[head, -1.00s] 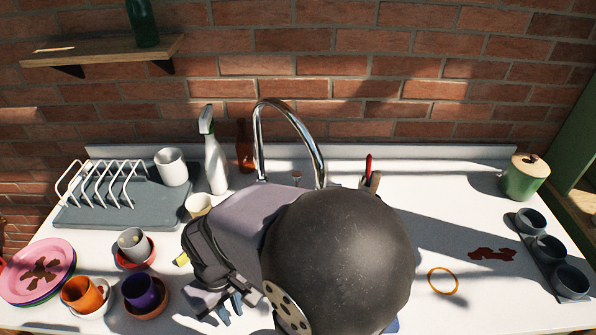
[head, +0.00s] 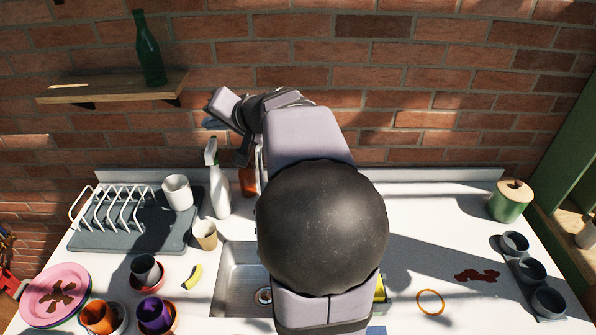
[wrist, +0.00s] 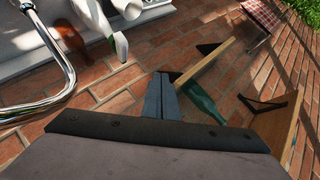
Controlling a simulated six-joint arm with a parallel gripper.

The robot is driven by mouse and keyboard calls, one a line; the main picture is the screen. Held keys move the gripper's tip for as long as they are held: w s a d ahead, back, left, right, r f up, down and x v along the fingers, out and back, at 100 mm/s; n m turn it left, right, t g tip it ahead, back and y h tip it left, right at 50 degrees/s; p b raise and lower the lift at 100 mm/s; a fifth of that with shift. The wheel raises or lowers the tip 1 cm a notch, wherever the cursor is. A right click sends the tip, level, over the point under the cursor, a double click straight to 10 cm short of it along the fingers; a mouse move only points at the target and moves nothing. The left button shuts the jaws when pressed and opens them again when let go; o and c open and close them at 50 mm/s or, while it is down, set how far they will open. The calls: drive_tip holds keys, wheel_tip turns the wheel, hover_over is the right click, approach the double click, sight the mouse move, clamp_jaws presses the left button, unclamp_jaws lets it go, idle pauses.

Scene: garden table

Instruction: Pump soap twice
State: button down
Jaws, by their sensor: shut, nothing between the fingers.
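I cannot make out a soap pump in either view; my arm hides the middle of the counter and much of the sink (head: 232,285). A white spray bottle (head: 218,188) stands upright left of the tap and also shows in the wrist view (wrist: 112,25). My gripper is raised in front of the brick wall in the head view, above the spray bottle and tap. In the wrist view my gripper (wrist: 161,80) has its fingers together and empty, with the wall behind them. The chrome tap (wrist: 62,50) is at the left there.
A wooden shelf (head: 110,87) with a green bottle (head: 149,50) is on the wall at left. The dish rack (head: 115,208), cups and pink plate (head: 55,290) fill the counter's left. A green pot (head: 510,200) and grey cups (head: 531,270) stand right. The right-middle counter is mostly clear.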

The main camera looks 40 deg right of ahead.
drive_tip(key=d+r+n+h+p, duration=0.1)
drive_tip(key=d+r, duration=0.1)
drive_tip(key=d, duration=0.5)
drive_tip(key=s+d+f+n+g+h+p, duration=0.1)
drive_tip(key=s+d+f+n+g, duration=0.25)
drive_tip(key=d+f, duration=0.4)
drive_tip(key=s+d+f+n+g+p, duration=0.1)
drive_tip(key=s+d+f+n+g, duration=0.1)
drive_tip(key=d+f+n, duration=0.5)
drive_tip(key=s+a+f+g, duration=0.1)
drive_tip(key=f+g, duration=0.1)
drive_tip(key=f, duration=0.3)
drive_tip(key=s+a+f+g+y+p, duration=0.1)
drive_tip(key=s+a+f+g, duration=0.1)
drive_tip(key=f, duration=0.3)
drive_tip(key=shift+s+a, duration=0.15)
drive_tip(key=shift+f+m, duration=0.2)
drive_tip(key=shift+m, duration=0.15)
drive_tip(key=shift+a+f+b, duration=0.1)
drive_tip(key=shift+f+b, duration=1.6)
drive_tip(key=shift+f, duration=0.9)
drive_tip(key=shift+f+b, duration=1)
drive_tip(key=shift+f, duration=0.3)
drive_tip(key=shift+s+r, duration=0.1)
drive_tip(key=shift+r, duration=0.05)
drive_tip(key=shift+r+p, duration=0.8)
drive_tip(key=shift+r, duration=0.3)
